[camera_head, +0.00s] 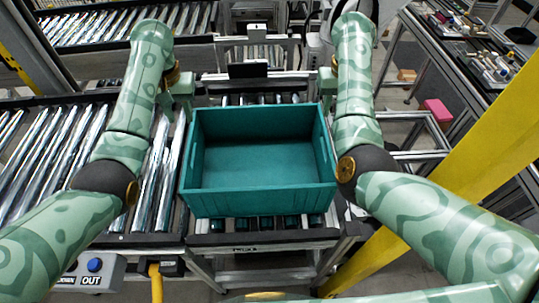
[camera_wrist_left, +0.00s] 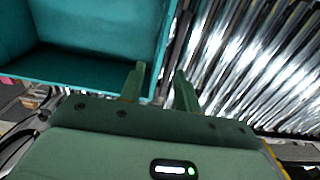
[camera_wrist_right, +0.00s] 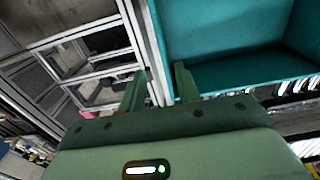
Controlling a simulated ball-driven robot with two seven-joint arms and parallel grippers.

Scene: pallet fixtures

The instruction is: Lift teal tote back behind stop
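The teal tote (camera_head: 258,200) is empty and sits upright on the middle roller conveyor. My left gripper (camera_head: 184,98) is at its far left corner. In the left wrist view, its fingers (camera_wrist_left: 160,88) are apart, one over the tote's side and one over the rollers, with the wall edge (camera_wrist_left: 165,45) between them. My right gripper (camera_head: 328,88) is at the far right corner. In the right wrist view, its fingers (camera_wrist_right: 160,85) are apart around the line of the other wall (camera_wrist_right: 158,50). Contact with the walls cannot be told. I cannot clearly identify the stop.
A dark plate (camera_head: 248,70) stands beyond the tote at the conveyor's far end. Silver rollers (camera_head: 55,150) lie to the left. A yellow post (camera_head: 490,140) and a metal frame (camera_head: 410,130) are on the right. A button box (camera_head: 92,271) is at the front left.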

